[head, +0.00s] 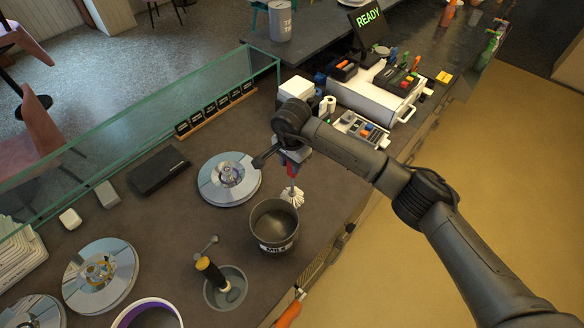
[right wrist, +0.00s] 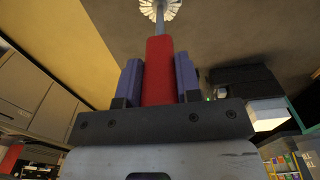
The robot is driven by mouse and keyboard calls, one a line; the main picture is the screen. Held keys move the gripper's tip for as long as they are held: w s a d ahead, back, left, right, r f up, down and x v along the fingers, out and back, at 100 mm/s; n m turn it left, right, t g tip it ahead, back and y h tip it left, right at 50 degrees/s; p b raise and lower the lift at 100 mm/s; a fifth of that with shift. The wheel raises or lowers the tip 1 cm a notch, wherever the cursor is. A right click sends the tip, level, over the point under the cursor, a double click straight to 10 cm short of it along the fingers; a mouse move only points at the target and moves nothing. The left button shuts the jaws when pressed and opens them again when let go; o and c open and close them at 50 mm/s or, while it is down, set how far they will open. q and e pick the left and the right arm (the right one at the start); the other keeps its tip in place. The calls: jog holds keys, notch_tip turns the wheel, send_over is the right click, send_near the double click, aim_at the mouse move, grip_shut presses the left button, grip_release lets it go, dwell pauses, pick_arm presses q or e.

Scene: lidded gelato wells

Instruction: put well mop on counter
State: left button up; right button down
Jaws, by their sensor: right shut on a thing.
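The well mop has a red handle (right wrist: 159,75), a thin grey shaft and a round white bristle head (head: 292,197). My right gripper (head: 293,155) is shut on the red handle, with one blue finger on each side in the right wrist view. The mop hangs bristles down over the dark counter (head: 140,225), between a round lidded well and the milk pot. I cannot tell whether the bristles touch the counter. My left gripper is not in view.
The dark milk pot (head: 274,226) stands just below the mop head. A round well lid (head: 229,179) lies to its left. A grey bowl (head: 226,288) with a black-handled tool is nearer. A glass guard (head: 150,108) runs behind; a white machine (head: 375,98) stands upper right.

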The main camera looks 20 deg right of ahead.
notch_tip(320, 180, down, 3)
jog(key=shift+p, duration=0.45)
jog(key=shift+f, duration=0.2)
jog(key=shift+f+b, duration=0.15)
jog(key=shift+b, duration=0.2)
jog(key=c, duration=0.8)
grip_release()
jog(key=shift+r+p, duration=0.3)
notch_tip(320, 180, up, 12)
jog(key=b, duration=0.3)
jog(key=shift+s+a, duration=0.1)
